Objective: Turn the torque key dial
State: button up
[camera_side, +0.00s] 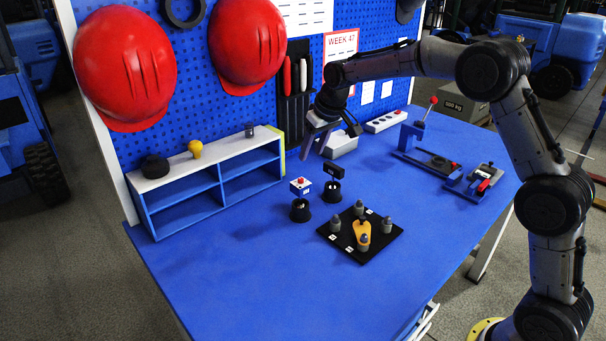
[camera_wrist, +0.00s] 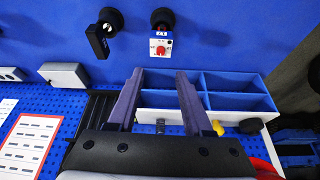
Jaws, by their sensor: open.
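No part is plainly labelled as the torque key dial, so I cannot tell which it is. A black square plate (camera_side: 340,247) on the blue table carries a yellow pointer-shaped piece (camera_side: 362,232) and several grey pegs. Behind it stand a white box with a red knob (camera_side: 300,186) and a black block (camera_side: 334,170), each at a round black base. In the wrist view the white box (camera_wrist: 161,48) and black block (camera_wrist: 97,42) lie beyond my fingertips. My gripper (camera_side: 312,152) is open and empty above the table, apart from these; its fingers also show in the wrist view (camera_wrist: 158,78).
A blue shelf with a white top (camera_side: 215,158) stands left, bearing a yellow knob (camera_side: 195,148) and dark pieces. A blue fixture with a red-balled lever (camera_side: 415,135) and a clamp-like fixture (camera_side: 483,180) stand right. The table's front is clear. A pegboard with red helmets rises behind.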

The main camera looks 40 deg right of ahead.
aim_at(301, 179)
jog(key=x, duration=1)
grip_shut()
